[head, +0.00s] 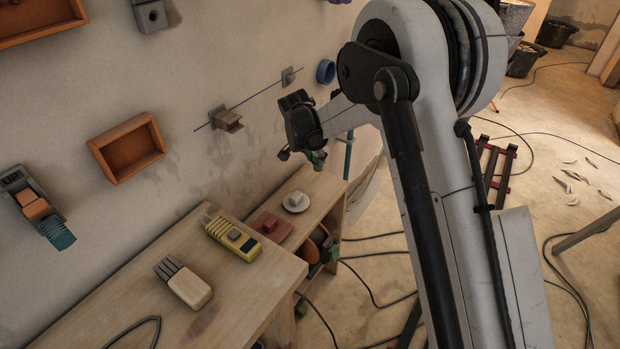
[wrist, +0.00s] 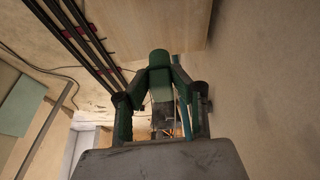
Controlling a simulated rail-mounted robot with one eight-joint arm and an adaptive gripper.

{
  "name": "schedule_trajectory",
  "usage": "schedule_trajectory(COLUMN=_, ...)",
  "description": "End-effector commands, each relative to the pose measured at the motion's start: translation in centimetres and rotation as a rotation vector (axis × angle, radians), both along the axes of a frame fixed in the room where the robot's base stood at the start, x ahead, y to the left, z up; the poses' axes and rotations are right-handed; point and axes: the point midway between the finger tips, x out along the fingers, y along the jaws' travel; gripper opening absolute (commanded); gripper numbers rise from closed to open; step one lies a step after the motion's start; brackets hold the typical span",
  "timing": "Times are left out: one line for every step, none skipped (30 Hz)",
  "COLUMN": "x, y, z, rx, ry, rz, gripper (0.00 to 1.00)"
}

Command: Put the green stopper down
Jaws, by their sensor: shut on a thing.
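My gripper (head: 303,156) hangs in front of the wall, above the far end of the wooden workbench. A small green piece at its fingers, which looks like the green stopper (head: 318,157), shows partly in the head view. In the wrist view the fingers of my gripper (wrist: 160,78) close in from both sides on the stopper's rounded green end (wrist: 159,57). The stopper is held clear of the bench. Its lower part is hard to make out between the fingers.
The workbench (head: 245,305) carries a yellow tool (head: 232,238), a wooden-handled brush (head: 183,284), a reddish block (head: 272,227) and a white round piece (head: 296,202). An orange-brown box (head: 128,148) and a clamp-like holder (head: 226,119) are on the wall. Bare bench top shows around the brush.

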Motion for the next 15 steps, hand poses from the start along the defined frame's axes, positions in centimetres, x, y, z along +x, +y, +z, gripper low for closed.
schedule_trajectory(x=0.0, y=0.0, z=-1.1, rx=0.000, ry=0.000, rz=0.000, gripper=0.00)
schedule_trajectory(x=0.0, y=0.0, z=-1.4, rx=0.000, ry=0.000, rz=0.000, gripper=0.00)
schedule_trajectory(x=0.0, y=0.0, z=-1.8, rx=0.000, ry=0.000, rz=0.000, gripper=0.00)
schedule_trajectory(x=0.0, y=0.0, z=-2.0, rx=0.000, ry=0.000, rz=-0.001, gripper=0.00)
schedule_trajectory(x=0.0, y=0.0, z=-2.2, rx=0.001, ry=0.001, rz=-0.001, gripper=0.00)
schedule_trajectory(x=0.0, y=0.0, z=-2.5, rx=0.001, ry=0.001, rz=-0.001, gripper=0.00)
schedule_trajectory(x=0.0, y=0.0, z=-2.7, rx=0.001, ry=0.001, rz=-0.001, gripper=0.00)
schedule_trajectory(x=0.0, y=0.0, z=-3.1, rx=0.001, ry=0.001, rz=-0.001, gripper=0.00)
schedule_trajectory(x=0.0, y=0.0, z=-3.6, rx=0.001, ry=0.001, rz=-0.001, gripper=0.00)
schedule_trajectory(x=0.0, y=0.0, z=-4.0, rx=0.001, ry=0.001, rz=-0.001, gripper=0.00)
schedule_trajectory(x=0.0, y=0.0, z=-4.4, rx=0.001, ry=0.001, rz=-0.001, gripper=0.00)
schedule_trajectory(x=0.0, y=0.0, z=-5.0, rx=0.001, ry=0.001, rz=-0.001, gripper=0.00)
schedule_trajectory(x=0.0, y=0.0, z=-5.3, rx=0.001, ry=0.001, rz=-0.001, gripper=0.00)
schedule_trajectory(x=0.0, y=0.0, z=-5.6, rx=0.001, ry=0.001, rz=-0.001, gripper=0.00)
schedule_trajectory(x=0.0, y=0.0, z=-5.8, rx=0.001, ry=0.001, rz=-0.001, gripper=0.00)
